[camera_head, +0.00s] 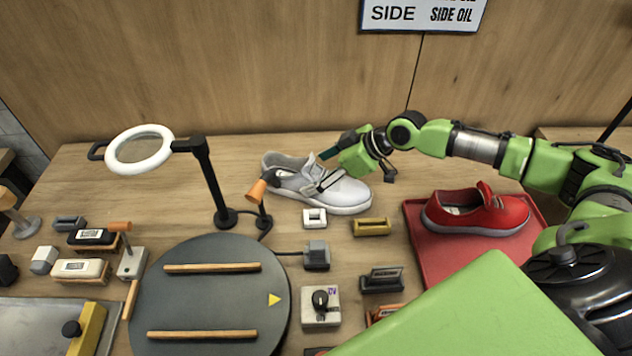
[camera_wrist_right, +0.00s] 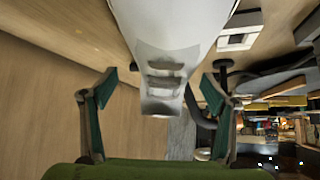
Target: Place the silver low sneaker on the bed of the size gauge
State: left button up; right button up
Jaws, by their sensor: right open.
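The silver low sneaker (camera_head: 345,193) stands on the wooden table at the back centre, toe to the right. My right gripper (camera_head: 320,168) reaches in from the right and is open, with its fingers about the sneaker's upper near the ankle opening. In the right wrist view, the sneaker's pale upper and strapped tongue (camera_wrist_right: 165,75) lie between and beyond the two open fingers (camera_wrist_right: 160,92). Contact cannot be told. A flat grey metal plate with a yellow, black-knobbed bar (camera_head: 88,330), apparently the size gauge, is cut off at the lower left. My left gripper is out of view.
A red sneaker (camera_head: 476,212) stands on a red tray (camera_head: 425,258) at the right. A round dark turntable (camera_head: 210,300) with wooden strips fills the front centre. A ring lamp (camera_head: 140,150) stands left of the silver sneaker. Brushes and small blocks surround the turntable.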

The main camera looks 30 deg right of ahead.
jog(key=shift+w+a+f, duration=0.2)
jog(key=shift+a+f, duration=0.1)
jog(key=shift+f, duration=0.05)
jog(key=p+x, duration=0.2)
jog(key=x, duration=0.2)
jog(key=shift+a+f, duration=0.15)
jog(key=shift+f, duration=0.05)
jog(key=shift+w+f, duration=0.1)
jog(key=shift+f, duration=0.1)
jog(key=c, duration=1.5)
jog(key=shift+r, duration=0.1)
jog(key=shift+c, duration=0.6)
